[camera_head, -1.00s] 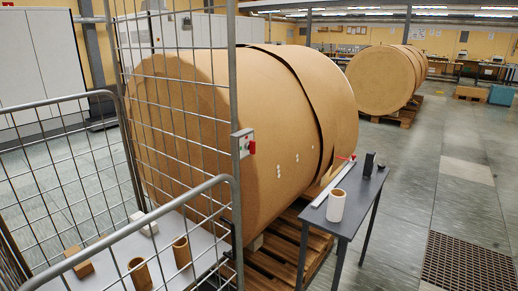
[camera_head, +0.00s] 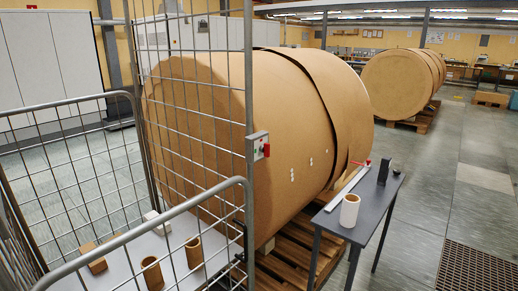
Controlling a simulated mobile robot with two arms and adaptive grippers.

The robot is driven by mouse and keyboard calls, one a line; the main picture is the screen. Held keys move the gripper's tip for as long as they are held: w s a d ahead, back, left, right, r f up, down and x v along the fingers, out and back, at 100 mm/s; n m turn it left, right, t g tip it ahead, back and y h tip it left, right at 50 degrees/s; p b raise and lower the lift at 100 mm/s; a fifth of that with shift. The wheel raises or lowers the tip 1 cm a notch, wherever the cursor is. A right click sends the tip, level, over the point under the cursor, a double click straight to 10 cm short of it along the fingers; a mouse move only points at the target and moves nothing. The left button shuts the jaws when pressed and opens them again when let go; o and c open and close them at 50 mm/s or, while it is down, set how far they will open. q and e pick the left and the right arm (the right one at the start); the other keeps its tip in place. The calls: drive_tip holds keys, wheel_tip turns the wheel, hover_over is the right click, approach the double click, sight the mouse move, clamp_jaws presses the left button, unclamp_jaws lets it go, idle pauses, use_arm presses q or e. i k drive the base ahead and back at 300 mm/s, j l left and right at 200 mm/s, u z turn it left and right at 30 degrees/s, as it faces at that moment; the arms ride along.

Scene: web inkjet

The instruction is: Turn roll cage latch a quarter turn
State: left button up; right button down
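The roll cage (camera_head: 249,75) of grey wire mesh stands at the left, its tall side nearest the big paper roll. The latch (camera_head: 259,146), a small grey plate with a red knob, sits on the cage's upright post at mid-height. The red knob (camera_head: 266,150) faces right. Its exact turn angle is too small to tell. Neither of my grippers shows in the head view, and nothing touches the latch.
A dark table (camera_head: 362,228) with a white cup-like cylinder (camera_head: 350,210) stands right of the latch.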

sight(264, 148)
drive_tip(key=i+l, duration=0.15)
drive_tip(key=l, duration=0.2)
drive_tip(key=i+l+u, duration=0.15)
drive_tip(key=l, duration=0.2)
drive_tip(key=i+l, duration=0.1)
drive_tip(key=l, duration=0.25)
drive_tip(key=i+l+u, duration=0.15)
drive_tip(key=l, duration=0.25)
